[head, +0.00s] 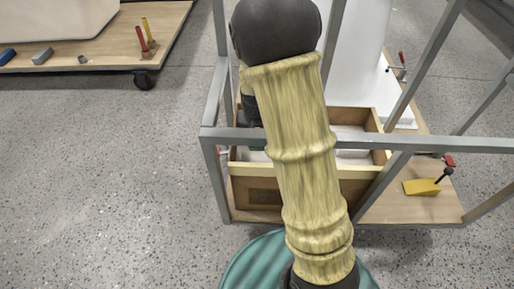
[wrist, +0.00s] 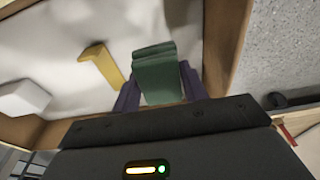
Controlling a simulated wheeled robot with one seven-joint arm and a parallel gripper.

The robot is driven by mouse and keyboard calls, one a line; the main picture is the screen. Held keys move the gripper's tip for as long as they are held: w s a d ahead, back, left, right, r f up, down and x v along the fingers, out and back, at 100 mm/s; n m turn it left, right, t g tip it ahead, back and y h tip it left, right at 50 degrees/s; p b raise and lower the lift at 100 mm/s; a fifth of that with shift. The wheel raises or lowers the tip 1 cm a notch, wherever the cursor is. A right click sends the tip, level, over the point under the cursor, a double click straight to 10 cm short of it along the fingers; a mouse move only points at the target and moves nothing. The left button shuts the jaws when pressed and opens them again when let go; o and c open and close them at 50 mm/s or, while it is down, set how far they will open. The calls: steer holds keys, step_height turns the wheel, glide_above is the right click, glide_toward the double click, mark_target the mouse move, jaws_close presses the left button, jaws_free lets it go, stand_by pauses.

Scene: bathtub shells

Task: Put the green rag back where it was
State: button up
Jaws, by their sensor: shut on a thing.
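The green rag (wrist: 155,68) is held between the purple fingers of my gripper (wrist: 160,88) in the wrist view. It sticks out beyond the fingertips, over the pale inside of a wooden box (wrist: 238,35). Whether the rag touches the box's bottom I cannot tell. The box also shows in the head view (head: 262,170), standing within a grey metal frame. My arm, in a yellowish sleeve, hides the gripper and the rag there.
A yellow piece (wrist: 100,64) and a white block (wrist: 24,98) lie in the box, left of the rag. Grey frame bars (head: 420,144) surround the box. A yellow block with a black-and-red handle (head: 421,187) stands right of it. A wheeled board (head: 100,52) is at the upper left.

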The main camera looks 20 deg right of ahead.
mark_target(257, 153)
steer(key=f+b, duration=0.1)
steer(key=f, duration=0.1)
steer(key=f+b, duration=0.1)
steer(key=f, duration=0.1)
steer(key=shift+s+a+f+b, duration=0.1)
steer(key=shift+a+f+b, duration=0.1)
steer(key=shift+f+b, duration=0.2)
steer(key=shift+r, duration=0.15)
steer(key=shift+d, duration=0.1)
steer(key=o, duration=1)
steer(key=shift+c, duration=0.2)
steer(key=shift+s+a+r+p, duration=0.15)
steer(key=shift+r+p, duration=0.65)
steer(key=shift+r, duration=0.45)
steer(key=shift+s+r+p, duration=0.2)
steer(key=shift+r+p, duration=0.65)
steer(key=shift+r, duration=0.4)
steer(key=shift+s+a+r+p, duration=0.15)
steer(key=shift+r+p, duration=0.65)
steer(key=shift+r, duration=0.45)
